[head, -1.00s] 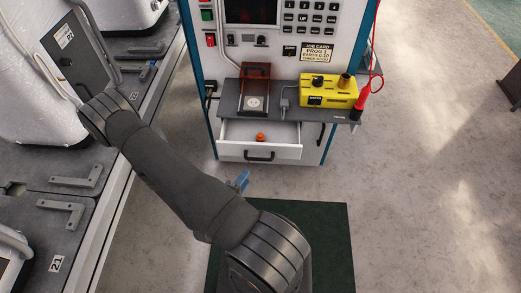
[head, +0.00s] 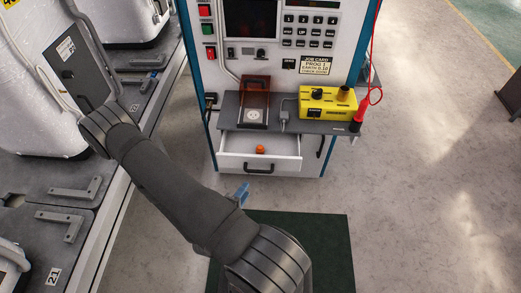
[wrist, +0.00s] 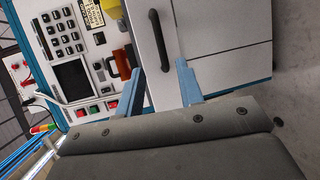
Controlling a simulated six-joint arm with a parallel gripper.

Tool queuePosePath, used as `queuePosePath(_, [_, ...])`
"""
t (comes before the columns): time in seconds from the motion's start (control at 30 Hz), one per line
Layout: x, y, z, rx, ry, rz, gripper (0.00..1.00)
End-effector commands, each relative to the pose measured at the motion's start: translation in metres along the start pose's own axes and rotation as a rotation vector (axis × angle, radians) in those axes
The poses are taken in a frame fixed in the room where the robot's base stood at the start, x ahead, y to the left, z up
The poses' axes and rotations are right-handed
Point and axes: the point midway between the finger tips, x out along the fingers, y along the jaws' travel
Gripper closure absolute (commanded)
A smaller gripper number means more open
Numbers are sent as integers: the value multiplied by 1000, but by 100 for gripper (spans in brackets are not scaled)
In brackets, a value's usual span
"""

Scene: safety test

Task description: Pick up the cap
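A small orange cap (head: 260,149) sits inside the open white drawer (head: 232,163) at the front of the white and blue cabinet. My gripper (head: 240,191) shows blue fingers in the head view, in front of and lower left of the drawer, apart from it. In the wrist view my gripper (wrist: 160,68) has its two blue fingers spread apart with nothing held between them. A white panel with a black handle (wrist: 161,40) lies beyond the fingers there. I cannot make out the cap in the wrist view.
A grey shelf (head: 228,125) above the drawer carries an amber-covered socket box (head: 253,101) and a yellow box (head: 325,101). A red probe (head: 361,114) hangs at its right end. A grey bench (head: 95,185) lines the left.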

Motion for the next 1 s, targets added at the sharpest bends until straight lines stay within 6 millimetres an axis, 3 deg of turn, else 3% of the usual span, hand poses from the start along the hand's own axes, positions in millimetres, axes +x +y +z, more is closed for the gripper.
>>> queuePosePath(0.4, [0, 0, 0, 0, 0, 0, 66])
queuePosePath(0.5, [0, 0, 0, 0, 0, 0, 48])
queuePosePath(0.53, [0, 0, 0, 0, 0, 0, 47])
queuePosePath(0.83, [2, 2, 1, 7, -20, -4, 47])
queuePosePath(1.0, [14, 12, 15, 72, -191, -55, 47])
